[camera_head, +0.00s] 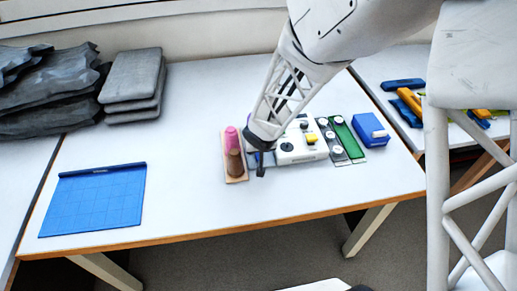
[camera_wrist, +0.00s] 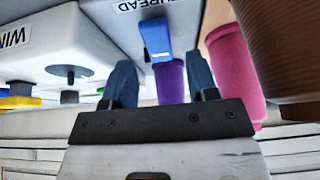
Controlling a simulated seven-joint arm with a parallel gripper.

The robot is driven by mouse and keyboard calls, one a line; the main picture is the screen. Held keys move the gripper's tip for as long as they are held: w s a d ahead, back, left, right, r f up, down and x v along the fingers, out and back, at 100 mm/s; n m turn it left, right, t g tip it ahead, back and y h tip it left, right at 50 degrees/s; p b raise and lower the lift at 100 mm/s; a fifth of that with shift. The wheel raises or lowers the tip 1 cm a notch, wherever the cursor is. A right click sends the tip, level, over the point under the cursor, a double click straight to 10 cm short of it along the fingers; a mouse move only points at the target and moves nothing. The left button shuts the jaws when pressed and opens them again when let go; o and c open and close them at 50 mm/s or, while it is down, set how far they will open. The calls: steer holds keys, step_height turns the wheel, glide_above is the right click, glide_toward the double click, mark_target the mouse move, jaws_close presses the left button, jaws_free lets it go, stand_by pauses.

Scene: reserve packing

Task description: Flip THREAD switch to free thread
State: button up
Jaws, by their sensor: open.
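The THREAD switch shows in the wrist view as a blue lever (camera_wrist: 157,42) on a grey unit (camera_wrist: 105,22), beside a THREAD label (camera_wrist: 148,6) seen upside down. My gripper (camera_wrist: 162,75) is open, with one finger to either side of the lever's line. The lever appears ahead of and between the fingertips; I cannot tell whether they touch it. A purple spool (camera_wrist: 170,84) shows between the fingers. In the head view my gripper (camera_head: 261,160) is low at the left end of the white machine (camera_head: 290,155) and hides the switch.
A pink spool (camera_head: 231,137) and a brown spool (camera_head: 235,163) stand on a wooden base just left of my gripper. Right of the machine are a green strip (camera_head: 346,138) and a blue box (camera_head: 371,130). A blue mat (camera_head: 95,200) lies left; the table's middle front is clear.

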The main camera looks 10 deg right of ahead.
steer(key=shift+v, duration=2.6)
steer(key=s+d+r+g+h, duration=0.1)
steer(key=s+d+r, duration=0.2)
steer(key=s+r, duration=0.35)
steer(key=s+d+r, duration=0.3)
steer(key=s+r, duration=0.1)
steer(key=r, duration=0.5)
steer(key=s+r+g, duration=0.1)
steer(key=s+r, duration=0.7)
steer(key=s, duration=0.6)
steer(key=shift+d+r+g+y, duration=0.25)
steer(key=shift+r+g+y, duration=0.1)
steer(key=shift+g+y, duration=0.05)
